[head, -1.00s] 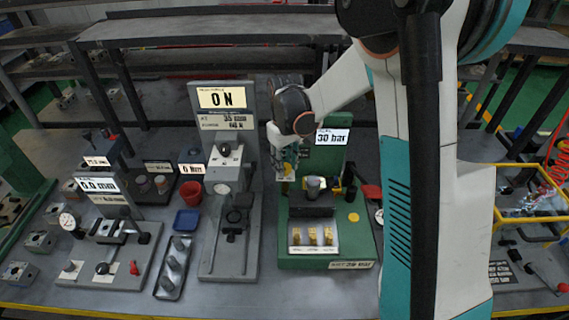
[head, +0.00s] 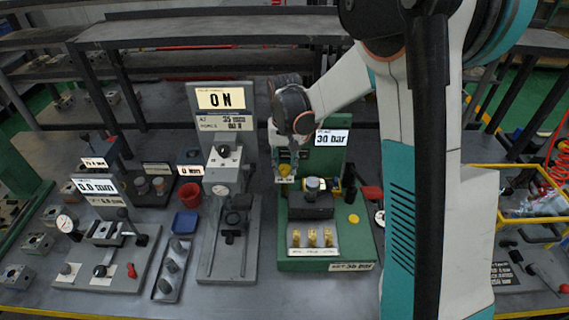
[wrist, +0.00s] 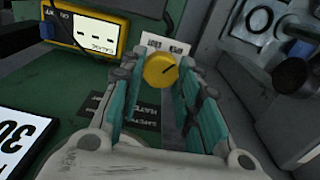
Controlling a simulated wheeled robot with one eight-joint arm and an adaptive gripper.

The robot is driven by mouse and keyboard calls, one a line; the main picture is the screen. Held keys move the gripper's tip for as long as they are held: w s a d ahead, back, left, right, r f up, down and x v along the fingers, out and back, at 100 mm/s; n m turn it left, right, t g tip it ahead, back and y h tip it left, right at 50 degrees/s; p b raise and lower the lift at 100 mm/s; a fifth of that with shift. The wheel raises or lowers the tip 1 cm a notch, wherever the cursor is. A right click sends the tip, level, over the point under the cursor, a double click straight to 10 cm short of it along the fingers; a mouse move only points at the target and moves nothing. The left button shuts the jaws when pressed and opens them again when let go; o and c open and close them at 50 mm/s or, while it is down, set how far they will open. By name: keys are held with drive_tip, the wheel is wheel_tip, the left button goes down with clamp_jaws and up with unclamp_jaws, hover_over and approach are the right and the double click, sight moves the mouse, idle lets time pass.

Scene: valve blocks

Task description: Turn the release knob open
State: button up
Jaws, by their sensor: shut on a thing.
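The release knob (wrist: 160,71) is a round yellow knob on the green stand, with a dark line pointing up and right in the wrist view. A small white label (wrist: 165,46) sits just behind it. The knob also shows in the head view (head: 284,171), under my gripper (head: 285,162). In the wrist view my gripper (wrist: 158,74) has its teal fingers on either side of the knob, shut on it. The fingers hide part of the knob's sides. The stand's sign (head: 332,138) reads 30 bar.
A yellow meter (wrist: 88,28) with dashes on its display is at upper left in the wrist view. A tray (head: 313,241) with brass parts is on the stand's front. A grey press (head: 229,235) stands close on the left; a red cup (head: 190,194) is beyond it.

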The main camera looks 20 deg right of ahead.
sight(285, 167)
idle(0.3)
drive_tip(key=o, duration=1.1)
drive_tip(key=shift+c, duration=0.2)
wheel_tip(285, 167, up, 12)
